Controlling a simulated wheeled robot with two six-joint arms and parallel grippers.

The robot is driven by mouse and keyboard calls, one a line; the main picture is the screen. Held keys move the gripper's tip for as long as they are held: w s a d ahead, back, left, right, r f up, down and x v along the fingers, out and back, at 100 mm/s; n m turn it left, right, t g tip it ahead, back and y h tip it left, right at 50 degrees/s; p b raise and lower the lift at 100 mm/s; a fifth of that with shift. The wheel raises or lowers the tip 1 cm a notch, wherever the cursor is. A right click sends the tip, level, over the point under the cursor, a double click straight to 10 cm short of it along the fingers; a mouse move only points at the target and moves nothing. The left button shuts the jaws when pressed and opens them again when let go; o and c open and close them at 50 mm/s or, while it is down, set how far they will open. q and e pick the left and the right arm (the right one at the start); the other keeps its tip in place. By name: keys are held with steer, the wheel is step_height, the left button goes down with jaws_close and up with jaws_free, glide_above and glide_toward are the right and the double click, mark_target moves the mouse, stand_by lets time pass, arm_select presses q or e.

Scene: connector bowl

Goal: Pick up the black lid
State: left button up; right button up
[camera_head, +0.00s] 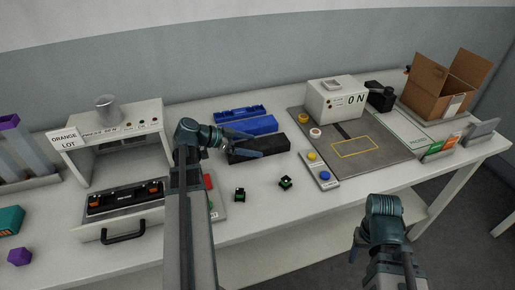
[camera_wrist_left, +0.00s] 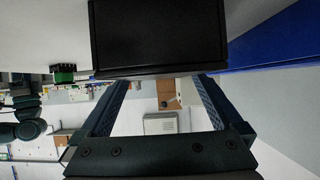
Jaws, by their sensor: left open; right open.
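The black lid (camera_head: 272,143) is a long dark piece lying on the white table in front of a blue open box. In the left wrist view the lid (camera_wrist_left: 158,38) fills the top centre, just beyond and between the fingertips. My left gripper (camera_head: 250,149) reaches in from the left, with its fingers over the near side of the lid. Its two fingers (camera_wrist_left: 160,84) are spread with nothing held; contact with the lid cannot be told. My right gripper (camera_head: 356,248) is partly hidden by its own arm at the table's front right, open and away from the lid.
The blue box (camera_head: 248,123) is close behind the lid. Two small green-black connectors (camera_head: 285,182) lie in front. A button panel (camera_head: 320,170) and grey mat (camera_head: 385,150) are to the right; a grey station (camera_head: 120,140) and black case (camera_head: 125,198) are left.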

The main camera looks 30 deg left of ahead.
mark_target(256, 144)
arm_select(q)
steer(key=b+x, duration=0.2)
steer(key=x, duration=0.2)
steer(key=shift+w, duration=0.25)
steer(key=shift+w+d+f, duration=0.15)
steer(key=shift+w+d, duration=0.1)
steer(key=shift+w, duration=0.1)
steer(key=shift+c, duration=0.2)
steer(key=c, duration=1.2)
